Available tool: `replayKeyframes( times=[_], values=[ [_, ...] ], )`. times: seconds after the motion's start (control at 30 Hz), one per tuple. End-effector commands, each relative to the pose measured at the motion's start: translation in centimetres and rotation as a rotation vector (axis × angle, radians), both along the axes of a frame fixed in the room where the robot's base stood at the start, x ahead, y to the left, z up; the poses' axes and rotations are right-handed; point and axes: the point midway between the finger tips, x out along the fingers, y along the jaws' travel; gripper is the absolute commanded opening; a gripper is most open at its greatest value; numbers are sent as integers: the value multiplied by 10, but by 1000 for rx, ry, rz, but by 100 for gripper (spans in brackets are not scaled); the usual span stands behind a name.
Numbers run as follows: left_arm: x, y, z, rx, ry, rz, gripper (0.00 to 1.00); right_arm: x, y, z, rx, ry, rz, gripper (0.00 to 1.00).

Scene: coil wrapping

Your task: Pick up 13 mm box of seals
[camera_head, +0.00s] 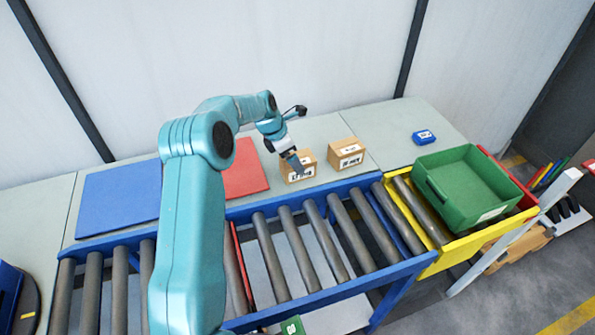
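Two small cardboard boxes with white labels stand side by side on the grey table behind the roller conveyor. The left box (307,162) has a label that seems to read 13 mm, but the print is too small to be sure. The right box (346,153) has a similar label that I cannot read. My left gripper (296,164) points down at the left box and covers part of its top and front. I cannot tell whether its fingers touch the box or how far apart they are. My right gripper is out of view.
A blue mat (118,198) and a red mat (244,168) lie left of the boxes. The roller conveyor (300,250) runs in front. A green bin (465,185) stands at its right end. A small blue box (424,137) lies at the back right.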

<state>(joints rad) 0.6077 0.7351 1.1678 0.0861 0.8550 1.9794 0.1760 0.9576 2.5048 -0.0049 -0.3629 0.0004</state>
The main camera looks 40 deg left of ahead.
Motion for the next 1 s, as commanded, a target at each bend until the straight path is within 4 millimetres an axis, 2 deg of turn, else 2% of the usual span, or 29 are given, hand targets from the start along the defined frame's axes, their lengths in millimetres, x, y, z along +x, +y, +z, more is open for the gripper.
replayKeyframes(
  times=[0.37,0.6,0.63,0.67,0.7,0.87,0.9,1.0],
  values=[
    [16,-7,-49,0,0,-2,100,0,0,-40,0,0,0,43],
    [18,-7,-48,0,0,0,100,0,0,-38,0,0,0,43],
    [18,-7,-48,0,0,0,97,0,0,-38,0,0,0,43],
    [18,-7,-48,0,0,0,87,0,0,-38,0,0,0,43],
    [18,-7,-48,0,0,0,74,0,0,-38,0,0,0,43],
    [18,-8,-48,0,1,0,22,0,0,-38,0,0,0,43],
    [18,-7,-47,2,-2,0,16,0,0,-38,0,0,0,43],
    [18,-7,-47,1,-1,-1,16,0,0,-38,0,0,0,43]
  ],
)
